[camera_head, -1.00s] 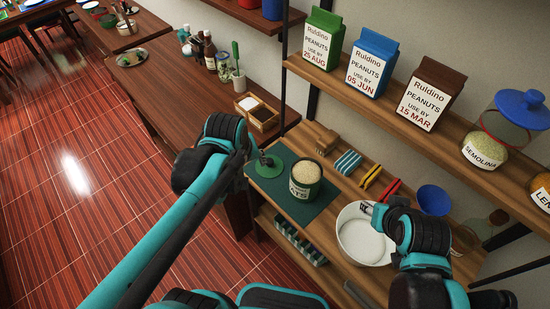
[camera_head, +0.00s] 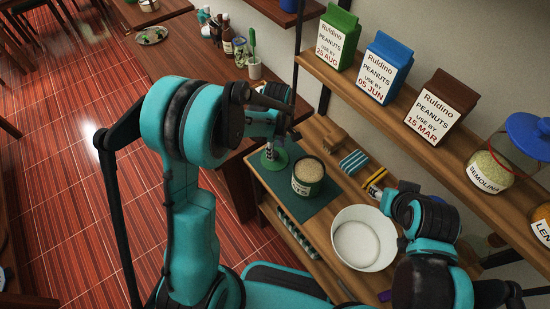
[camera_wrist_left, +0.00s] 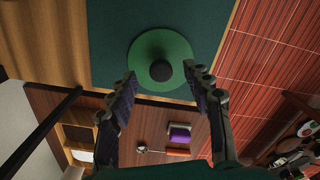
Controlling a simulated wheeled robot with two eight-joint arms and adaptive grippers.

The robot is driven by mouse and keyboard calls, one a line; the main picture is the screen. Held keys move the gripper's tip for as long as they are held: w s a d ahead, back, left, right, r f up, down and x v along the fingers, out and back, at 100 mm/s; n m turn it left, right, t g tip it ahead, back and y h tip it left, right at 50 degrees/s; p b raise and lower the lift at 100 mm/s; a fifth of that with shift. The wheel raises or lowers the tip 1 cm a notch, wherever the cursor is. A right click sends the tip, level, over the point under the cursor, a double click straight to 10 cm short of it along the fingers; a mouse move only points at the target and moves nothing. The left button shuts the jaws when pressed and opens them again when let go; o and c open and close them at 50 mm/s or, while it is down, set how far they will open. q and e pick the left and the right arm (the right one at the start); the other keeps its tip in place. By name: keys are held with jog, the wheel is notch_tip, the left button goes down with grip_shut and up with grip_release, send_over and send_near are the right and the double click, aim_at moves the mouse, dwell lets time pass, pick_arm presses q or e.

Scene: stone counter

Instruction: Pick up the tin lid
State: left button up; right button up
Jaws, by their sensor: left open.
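The tin lid is a green disc (camera_head: 279,163) with a dark round knob, lying flat on a dark green mat at its far left corner. In the left wrist view the lid (camera_wrist_left: 142,52) shows whole, with its knob (camera_wrist_left: 160,70) between and slightly beyond the fingertips. My left gripper (camera_wrist_left: 160,79) is open and empty, fingers spread on either side of the knob. In the head view the left gripper (camera_head: 272,140) hangs above the lid and partly hides it. My right gripper (camera_head: 378,195) is near the white bowl; its fingers are too unclear to read.
A white bowl (camera_head: 342,259) sits to the right. A shelf above holds several peanut cartons (camera_head: 385,62). Striped packets (camera_head: 354,162) lie behind the tin.

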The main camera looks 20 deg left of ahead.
pick_arm(q)
jog(key=f, duration=0.3)
jog(key=f+b, duration=0.1)
jog(key=shift+w+a+f, duration=0.1)
jog(key=shift+a+f, duration=0.1)
jog(key=shift+a, duration=0.1)
grip_shut()
jog(key=shift+r, duration=0.15)
